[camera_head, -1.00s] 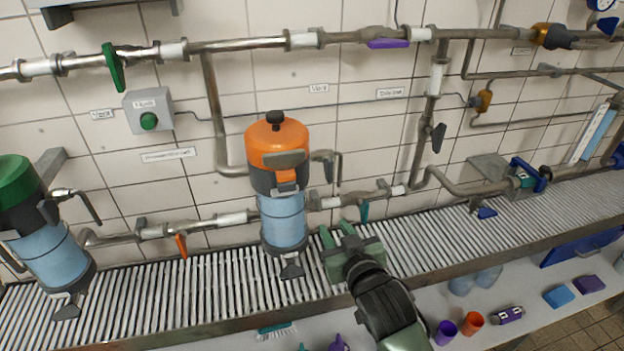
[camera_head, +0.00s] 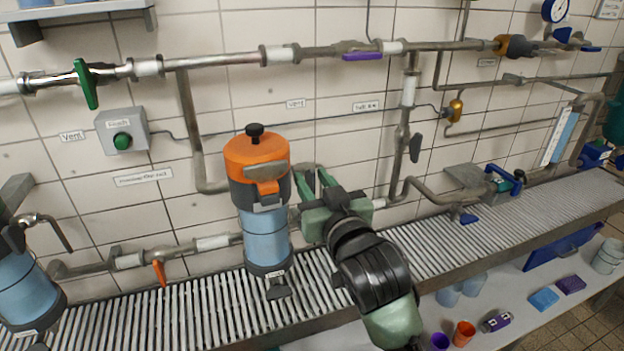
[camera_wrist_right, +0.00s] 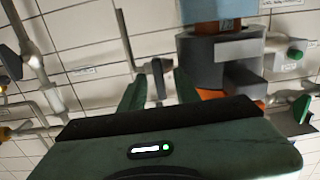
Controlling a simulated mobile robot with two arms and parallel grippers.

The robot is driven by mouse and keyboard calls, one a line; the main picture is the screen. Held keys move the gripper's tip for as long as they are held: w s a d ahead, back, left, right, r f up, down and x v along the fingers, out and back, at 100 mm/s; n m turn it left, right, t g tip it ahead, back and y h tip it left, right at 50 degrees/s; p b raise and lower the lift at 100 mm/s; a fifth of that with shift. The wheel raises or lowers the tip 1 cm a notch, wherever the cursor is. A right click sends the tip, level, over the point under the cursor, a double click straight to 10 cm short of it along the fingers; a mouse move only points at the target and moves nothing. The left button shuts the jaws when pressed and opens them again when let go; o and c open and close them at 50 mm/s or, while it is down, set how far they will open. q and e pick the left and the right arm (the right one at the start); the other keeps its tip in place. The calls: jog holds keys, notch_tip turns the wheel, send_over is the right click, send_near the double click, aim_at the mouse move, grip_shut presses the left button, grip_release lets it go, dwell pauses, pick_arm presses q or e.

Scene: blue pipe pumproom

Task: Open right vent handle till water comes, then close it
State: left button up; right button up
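The right filter (camera_head: 257,190) has an orange top with a black knob and a light blue body. Its vent outlet and handle lie at its right side, mostly covered by my right gripper in the head view. In the wrist view, which looks upside down, a slim dark grey vent handle (camera_wrist_right: 158,78) stands between the two green fingers of my right gripper (camera_wrist_right: 160,92). The fingers are apart, with gaps beside the handle. In the head view the right gripper (camera_head: 320,186) is raised beside the filter. I see no water coming out. My left gripper is not in view.
A second blue filter (camera_head: 28,290) stands at the left edge. Pipes with a green handle (camera_head: 86,84), a purple handle (camera_head: 362,57) and an orange handle (camera_head: 159,273) run along the tiled wall. A ribbed grating (camera_head: 190,310) lies below.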

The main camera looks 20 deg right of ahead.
jog(key=shift+w, duration=0.45)
grip_shut()
